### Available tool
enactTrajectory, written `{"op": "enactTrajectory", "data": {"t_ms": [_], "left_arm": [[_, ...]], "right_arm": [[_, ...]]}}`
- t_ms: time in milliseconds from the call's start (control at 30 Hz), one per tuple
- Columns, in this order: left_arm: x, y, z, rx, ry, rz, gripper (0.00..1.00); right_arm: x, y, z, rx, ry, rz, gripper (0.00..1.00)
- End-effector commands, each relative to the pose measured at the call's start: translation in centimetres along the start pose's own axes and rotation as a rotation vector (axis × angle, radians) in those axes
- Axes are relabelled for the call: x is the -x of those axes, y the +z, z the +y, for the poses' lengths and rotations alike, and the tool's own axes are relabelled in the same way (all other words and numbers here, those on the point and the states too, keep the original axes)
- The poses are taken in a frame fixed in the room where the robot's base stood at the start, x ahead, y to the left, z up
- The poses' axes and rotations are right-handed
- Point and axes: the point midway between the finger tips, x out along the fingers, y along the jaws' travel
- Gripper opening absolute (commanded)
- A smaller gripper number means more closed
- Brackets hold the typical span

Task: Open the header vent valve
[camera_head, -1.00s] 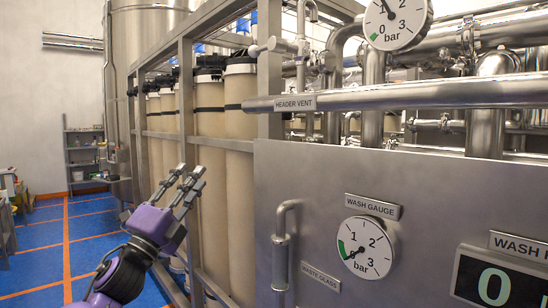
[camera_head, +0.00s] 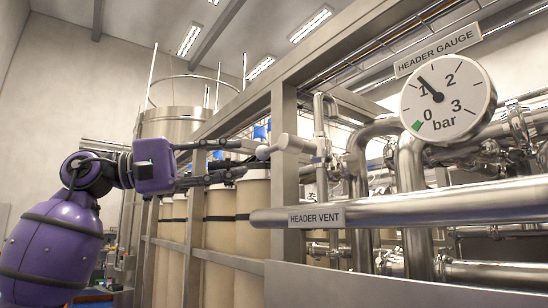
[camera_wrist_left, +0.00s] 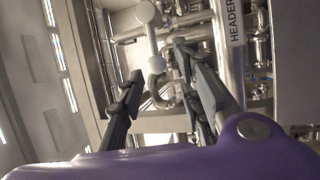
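The header vent valve (camera_head: 297,144) is a pale grey fitting on a vertical pipe, above the HEADER VENT label (camera_head: 316,217). Its lever (camera_head: 266,152) points left toward my left gripper (camera_head: 252,160). The gripper is open, its dark fingers spread one above the other, with the tips close to the lever's end. In the left wrist view, the valve (camera_wrist_left: 148,13) and its pale lever knob (camera_wrist_left: 156,61) show beyond and between the open fingers (camera_wrist_left: 157,62). I cannot tell whether a finger touches the lever. My right gripper is out of view.
A thick horizontal steel pipe (camera_head: 420,205) runs below the valve. The round header gauge (camera_head: 447,97) stands to the right, needle near 1 bar. A steel frame post (camera_head: 285,110) and tan cylinders (camera_head: 252,215) stand behind the gripper. The air at upper left is open.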

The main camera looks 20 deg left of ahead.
Motion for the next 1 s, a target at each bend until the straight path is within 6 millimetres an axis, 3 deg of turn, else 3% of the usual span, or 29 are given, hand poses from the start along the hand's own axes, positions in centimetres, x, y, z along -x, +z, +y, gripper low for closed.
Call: {"op": "enactTrajectory", "data": {"t_ms": [167,533,900,1000], "left_arm": [[-1.6,0.3,0.4,-0.025,0.003,-0.005,0.33],[-6.9,0.4,0.6,-0.024,0.008,-0.005,0.33],[-7.8,0.2,0.1,-0.020,0.004,-0.003,0.33],[-7.8,0.2,0.1,-0.020,0.004,-0.003,0.22]], "right_arm": [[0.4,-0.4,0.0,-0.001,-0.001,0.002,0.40],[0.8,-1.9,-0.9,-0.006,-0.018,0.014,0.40],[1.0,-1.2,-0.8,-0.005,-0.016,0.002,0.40],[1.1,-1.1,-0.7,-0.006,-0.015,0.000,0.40]]}}
